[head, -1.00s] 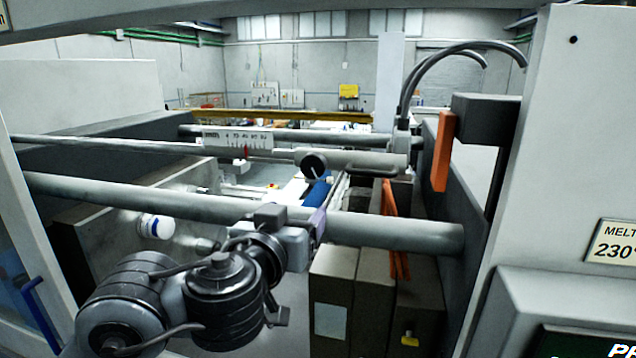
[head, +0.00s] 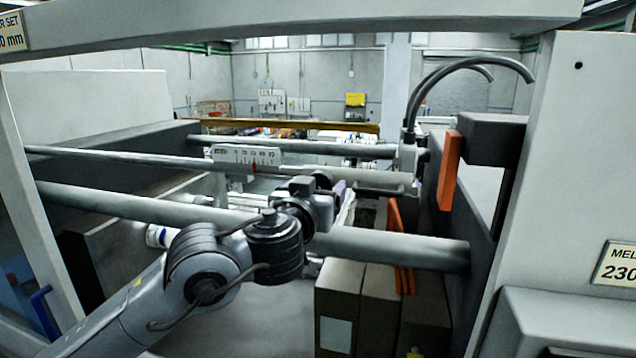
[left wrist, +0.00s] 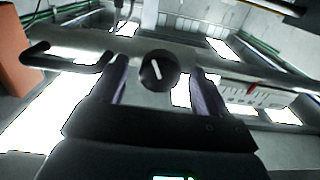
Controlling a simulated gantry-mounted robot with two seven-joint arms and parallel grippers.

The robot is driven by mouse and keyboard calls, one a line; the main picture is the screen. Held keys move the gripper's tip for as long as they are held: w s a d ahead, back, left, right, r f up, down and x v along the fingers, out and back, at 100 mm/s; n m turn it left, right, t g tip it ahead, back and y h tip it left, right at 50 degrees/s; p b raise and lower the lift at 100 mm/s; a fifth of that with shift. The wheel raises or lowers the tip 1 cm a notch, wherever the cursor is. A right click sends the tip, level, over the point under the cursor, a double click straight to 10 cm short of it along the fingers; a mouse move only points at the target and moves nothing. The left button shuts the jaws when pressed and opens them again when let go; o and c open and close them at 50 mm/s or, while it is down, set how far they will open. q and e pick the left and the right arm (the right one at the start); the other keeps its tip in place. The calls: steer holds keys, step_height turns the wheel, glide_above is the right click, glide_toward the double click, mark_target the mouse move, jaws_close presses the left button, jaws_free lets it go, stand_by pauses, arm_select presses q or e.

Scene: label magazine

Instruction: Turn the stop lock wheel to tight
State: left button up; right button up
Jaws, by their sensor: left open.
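The stop lock wheel is a round black knob with a white line, on a grey bar. In the left wrist view the wheel (left wrist: 158,71) is ahead of my left gripper, between its two fingers in the picture, with gaps on both sides. Its white line is tilted slightly from upright. In the head view only a dark edge of the wheel (head: 322,179) shows behind my wrist. My left gripper (head: 339,189) is open and empty, close to the wheel; the exact depth between them cannot be told. My right gripper is in neither view.
A white scale plate (head: 245,157) with a red pointer sits on the same bar, left of the wheel. A thick front bar (head: 390,246) runs below my wrist. An orange block (head: 448,170) and a black curved handle (left wrist: 75,62) lie beyond the wheel's other side.

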arm_select(q)
steer(key=shift+w, duration=0.4)
steer(key=c, duration=1)
steer(key=m+b, duration=0.8)
steer(key=m, duration=1.7)
steer(key=shift+r, duration=0.15)
steer(key=shift+c, duration=0.2)
steer(key=shift+m+b, duration=0.4)
steer(key=shift+m, duration=1.9)
